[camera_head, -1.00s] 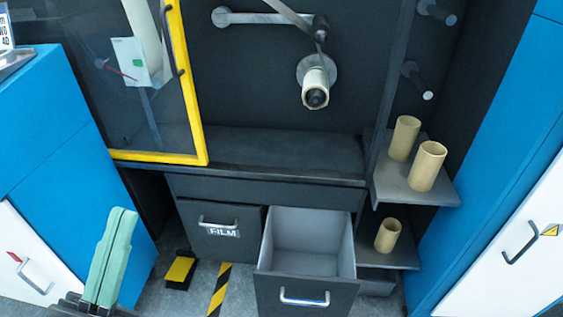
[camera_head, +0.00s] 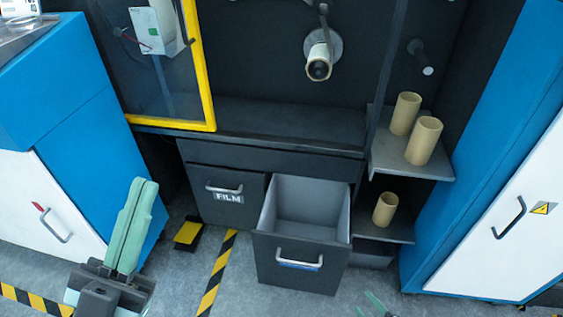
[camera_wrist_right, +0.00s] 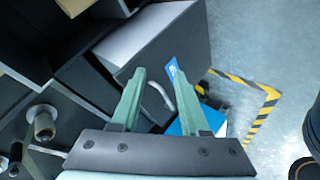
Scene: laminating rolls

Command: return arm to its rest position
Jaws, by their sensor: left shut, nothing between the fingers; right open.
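My left gripper (camera_head: 143,183), with pale green fingers pressed together, points up at the lower left of the head view. It is shut and empty, in front of the left blue cabinet. My right gripper (camera_wrist_right: 156,70) is open and empty in the right wrist view, its two green fingers spread. Only its fingertips (camera_head: 368,304) show at the bottom edge of the head view, in front and to the right of the open drawer. The rest of the right arm is out of the head view.
A grey-lined drawer (camera_head: 302,262) stands open beside a closed FILM drawer (camera_head: 226,207). Cardboard cores (camera_head: 423,141) stand on shelves at right. A yellow-framed door (camera_head: 207,60) is at upper left. Blue-white cabinets flank both sides. Striped tape (camera_head: 215,275) marks the floor.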

